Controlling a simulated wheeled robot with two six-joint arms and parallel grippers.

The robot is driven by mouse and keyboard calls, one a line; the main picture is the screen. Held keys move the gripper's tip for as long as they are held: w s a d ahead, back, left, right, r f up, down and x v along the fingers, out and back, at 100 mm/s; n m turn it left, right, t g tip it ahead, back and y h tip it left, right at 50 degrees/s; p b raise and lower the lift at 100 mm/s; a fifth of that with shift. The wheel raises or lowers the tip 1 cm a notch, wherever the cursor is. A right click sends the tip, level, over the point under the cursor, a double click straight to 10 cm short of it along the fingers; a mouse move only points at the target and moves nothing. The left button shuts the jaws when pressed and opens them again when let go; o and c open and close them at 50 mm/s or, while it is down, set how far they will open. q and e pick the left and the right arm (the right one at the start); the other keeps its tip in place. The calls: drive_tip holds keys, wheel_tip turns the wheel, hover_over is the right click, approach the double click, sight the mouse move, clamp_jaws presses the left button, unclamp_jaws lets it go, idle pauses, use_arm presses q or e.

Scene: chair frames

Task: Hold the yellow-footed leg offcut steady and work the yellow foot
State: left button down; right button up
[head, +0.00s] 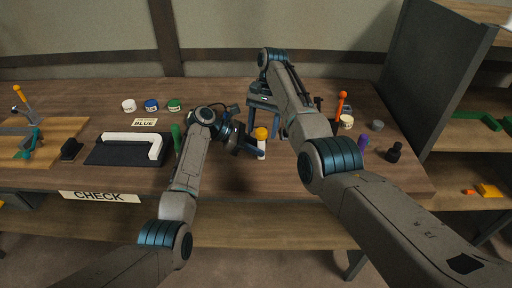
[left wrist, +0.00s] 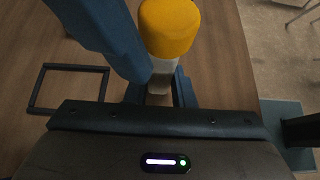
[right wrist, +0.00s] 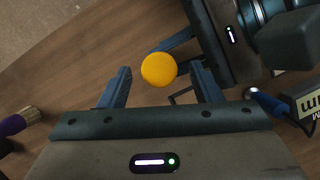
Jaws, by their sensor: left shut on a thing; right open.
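The leg offcut (head: 261,150) is a short pale upright piece with a yellow foot (head: 261,133) on top, near the middle of the bench. My left gripper (head: 247,147) is shut on the offcut below the foot; in the left wrist view the pale offcut (left wrist: 160,70) shows under the yellow foot (left wrist: 168,27). My right gripper (right wrist: 162,84) is open above. In the right wrist view the round yellow foot (right wrist: 158,69) appears between its fingertips, with no clear contact.
White (head: 129,105), blue (head: 151,105) and green (head: 174,105) caps stand behind a BLUE card (head: 145,122). A white L-shaped piece (head: 130,138) lies on a dark mat (head: 103,157). An orange-handled tool (head: 341,103), purple item (head: 363,142) and black item (head: 394,152) stand right.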

drive_tip(key=v, duration=0.7)
drive_tip(key=shift+r, duration=0.2)
drive_tip(key=shift+f, duration=0.1)
drive_tip(key=shift+c, duration=1)
drive_tip(key=shift+x, duration=3.7)
